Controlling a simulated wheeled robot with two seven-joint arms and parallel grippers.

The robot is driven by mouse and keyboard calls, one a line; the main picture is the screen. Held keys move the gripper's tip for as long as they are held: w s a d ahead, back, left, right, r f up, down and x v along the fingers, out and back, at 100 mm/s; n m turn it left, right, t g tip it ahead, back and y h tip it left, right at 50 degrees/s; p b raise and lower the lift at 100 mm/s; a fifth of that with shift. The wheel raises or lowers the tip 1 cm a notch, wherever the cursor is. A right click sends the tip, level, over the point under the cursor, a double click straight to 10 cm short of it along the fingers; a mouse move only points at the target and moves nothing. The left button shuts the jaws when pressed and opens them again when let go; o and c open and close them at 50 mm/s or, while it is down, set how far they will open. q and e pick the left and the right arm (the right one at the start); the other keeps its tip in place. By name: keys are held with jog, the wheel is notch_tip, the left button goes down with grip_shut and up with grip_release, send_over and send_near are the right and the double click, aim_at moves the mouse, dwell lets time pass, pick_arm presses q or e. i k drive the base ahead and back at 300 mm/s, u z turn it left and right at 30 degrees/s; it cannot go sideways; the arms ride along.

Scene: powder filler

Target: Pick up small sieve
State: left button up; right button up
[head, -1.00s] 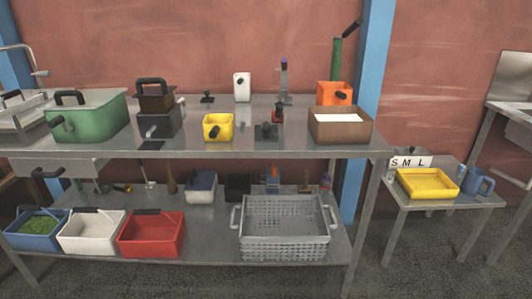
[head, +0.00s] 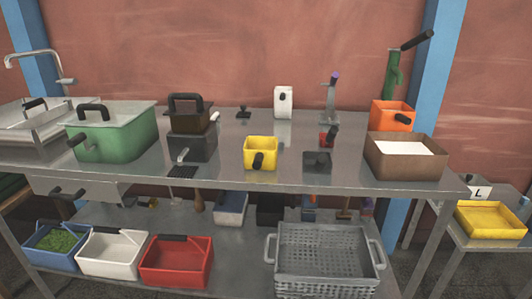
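I cannot make out for certain which thing is the small sieve. A yellow tray (head: 490,221) stands on a side table at the right edge, in front of a white letter sign (head: 480,192) of which only the L shows. A grey perforated basket (head: 325,282) with two side handles sits on the lower shelf. A small yellow box with a black handle (head: 261,151) stands in the middle of the upper shelf. Neither of my grippers is in view.
The steel table (head: 225,180) carries a green lidded pot (head: 115,140), a brown box (head: 405,165) and an orange box (head: 391,115). Red (head: 177,263), white (head: 110,257) and blue (head: 55,257) bins stand below. A blue post (head: 432,80) rises behind.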

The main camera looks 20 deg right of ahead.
aim_at(314, 162)
jog(key=z, duration=0.25)
jog(key=i, duration=1.05)
jog(key=z, duration=0.7)
